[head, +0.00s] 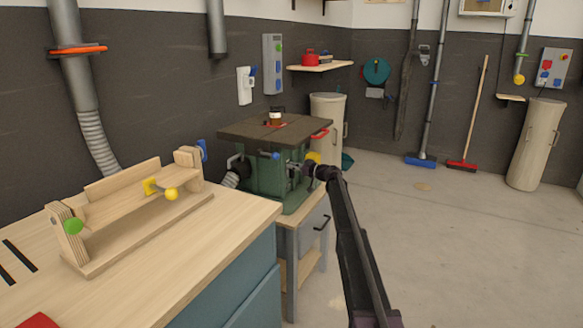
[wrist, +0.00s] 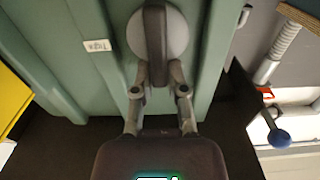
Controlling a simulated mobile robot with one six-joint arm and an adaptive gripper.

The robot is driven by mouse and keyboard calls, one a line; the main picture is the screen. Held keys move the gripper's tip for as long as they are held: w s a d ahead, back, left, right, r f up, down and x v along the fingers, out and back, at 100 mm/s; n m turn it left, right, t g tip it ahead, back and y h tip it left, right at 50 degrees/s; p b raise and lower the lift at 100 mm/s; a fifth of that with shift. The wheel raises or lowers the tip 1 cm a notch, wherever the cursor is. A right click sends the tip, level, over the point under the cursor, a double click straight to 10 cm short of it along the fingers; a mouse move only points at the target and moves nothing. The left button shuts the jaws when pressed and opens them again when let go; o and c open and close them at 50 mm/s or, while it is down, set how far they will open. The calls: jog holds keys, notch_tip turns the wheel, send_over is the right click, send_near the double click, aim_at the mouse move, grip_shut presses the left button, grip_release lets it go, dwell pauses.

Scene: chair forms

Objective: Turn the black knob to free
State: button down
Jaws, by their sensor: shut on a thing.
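The black knob (wrist: 155,30) is a bar on a round grey disc (wrist: 175,38), on the green wall of the machine. In the wrist view the bar stands upright in the picture. My gripper (wrist: 158,78) is shut on the lower end of the knob, one finger on each side. A small white label (wrist: 97,45) with writing sits left of the disc; I cannot read it surely. In the head view my gripper (head: 312,172) is at the side of the green machine (head: 282,187) and hides the knob.
The machine's dark top (head: 262,131) juts out above my gripper. A yellow knob (head: 313,157) and a blue-ended handle (head: 268,155) are close by. A wooden workbench (head: 190,255) with a wooden frame stands at left.

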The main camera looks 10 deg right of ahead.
jog(key=shift+f, duration=0.15)
jog(key=shift+w+d+f+m+b, duration=0.25)
jog(key=shift+f+m+b, duration=0.25)
jog(key=shift+m, duration=2.45)
jog(key=shift+w+d+f+m+b, duration=0.2)
jog(key=shift+w+f+m+b, duration=0.2)
jog(key=shift+m, duration=2.6)
jog(key=shift+w+d+f+m+b, duration=0.25)
jog(key=shift+f+m+b, duration=0.25)
jog(key=shift+m, duration=2.45)
jog(key=shift+a, duration=0.1)
jog(key=c, duration=0.7)
grip_release()
jog(key=shift+f, duration=0.1)
jog(key=shift+o, duration=0.2)
jog(key=shift+w, duration=0.1)
